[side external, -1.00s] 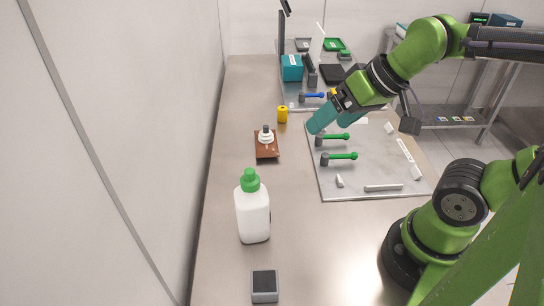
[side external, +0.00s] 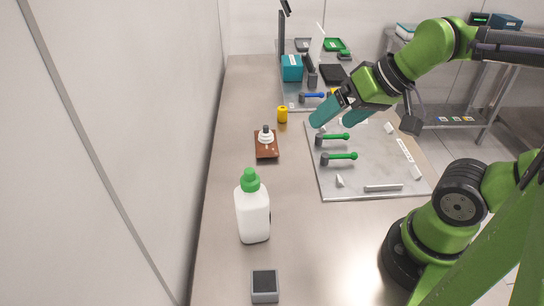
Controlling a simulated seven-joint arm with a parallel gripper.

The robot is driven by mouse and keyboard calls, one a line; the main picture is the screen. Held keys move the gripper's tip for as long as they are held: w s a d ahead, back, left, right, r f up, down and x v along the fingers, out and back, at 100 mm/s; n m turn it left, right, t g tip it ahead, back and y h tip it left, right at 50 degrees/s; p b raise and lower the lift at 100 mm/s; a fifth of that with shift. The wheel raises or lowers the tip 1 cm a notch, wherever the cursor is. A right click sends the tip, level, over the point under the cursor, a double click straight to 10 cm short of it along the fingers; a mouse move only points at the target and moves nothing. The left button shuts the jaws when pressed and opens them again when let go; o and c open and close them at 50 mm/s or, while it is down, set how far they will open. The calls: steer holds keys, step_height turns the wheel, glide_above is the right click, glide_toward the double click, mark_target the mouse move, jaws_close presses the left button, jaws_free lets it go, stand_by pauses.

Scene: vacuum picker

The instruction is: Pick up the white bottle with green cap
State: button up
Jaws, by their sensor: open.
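The white bottle with green cap (side external: 253,212) stands upright on the steel bench, left of the middle of the view. Its green cap (side external: 250,180) is on top. My gripper (side external: 328,120), with teal fingers, is above the far left part of the grey board, well behind and to the right of the bottle. It is open, and I see nothing between its fingers. It is apart from the bottle.
The grey board (side external: 350,190) holds green-handled tools (side external: 340,157) and white pieces. A brown block with a white stacked piece (side external: 266,145) and a yellow cylinder (side external: 282,114) stand beyond the bottle. A small grey box (side external: 265,286) is in front. Bench is clear right of the bottle.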

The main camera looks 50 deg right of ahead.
steer(key=shift+o, duration=0.8)
steer(key=m+g+y, duration=0.2)
steer(key=m+g, duration=0.3)
steer(key=m, duration=1.6)
glide_toward(256, 177)
steer(key=x, duration=1.3)
steer(key=shift+t, duration=0.3)
steer(key=shift+c, duration=0.2)
jaws_close()
